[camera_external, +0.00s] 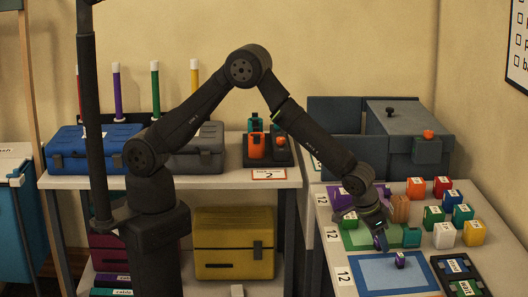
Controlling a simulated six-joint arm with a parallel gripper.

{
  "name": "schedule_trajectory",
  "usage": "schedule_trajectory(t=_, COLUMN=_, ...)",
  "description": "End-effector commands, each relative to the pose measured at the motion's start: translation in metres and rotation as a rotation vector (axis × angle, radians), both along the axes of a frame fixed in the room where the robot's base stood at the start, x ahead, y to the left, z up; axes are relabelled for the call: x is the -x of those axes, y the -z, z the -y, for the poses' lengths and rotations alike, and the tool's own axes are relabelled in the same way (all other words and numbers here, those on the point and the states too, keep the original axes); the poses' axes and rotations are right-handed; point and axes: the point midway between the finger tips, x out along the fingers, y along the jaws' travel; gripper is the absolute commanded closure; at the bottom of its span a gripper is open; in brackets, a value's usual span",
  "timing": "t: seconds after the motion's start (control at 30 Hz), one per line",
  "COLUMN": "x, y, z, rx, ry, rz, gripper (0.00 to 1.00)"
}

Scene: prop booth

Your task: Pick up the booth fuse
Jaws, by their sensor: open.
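My gripper (381,240) points down over the right-hand table and is open. It is above the boundary of a green mat (356,237) and a blue mat (372,276). A small dark purple piece with a pale label (400,260) stands on the blue mat, a little right of and nearer than the fingertips, apart from them. Labels are too small to read, so I cannot tell which piece is the booth fuse. A teal block (411,237) stands just right of my gripper.
Several coloured labelled blocks (444,235) stand at the right. A black tray (461,270) lies at the front right. A dark grey box (408,130) stands behind the table. A shelf (215,182) with toolboxes is at the left. Bare blue mat surrounds the purple piece.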

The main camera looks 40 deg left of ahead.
Motion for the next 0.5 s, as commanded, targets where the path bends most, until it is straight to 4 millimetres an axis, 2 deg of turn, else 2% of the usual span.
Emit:
schedule_trajectory(t=0.17, x=-0.0001, y=0.0001, z=0.0001, rx=0.0, ry=0.0, rz=0.0, gripper=0.45)
schedule_trajectory(t=0.4, x=0.0001, y=0.0, z=0.0001, rx=0.0, ry=0.0, rz=0.0, gripper=0.91)
schedule_trajectory(t=0.5, x=0.0001, y=-0.0001, z=0.0001, rx=0.0, ry=0.0, rz=0.0, gripper=0.93)
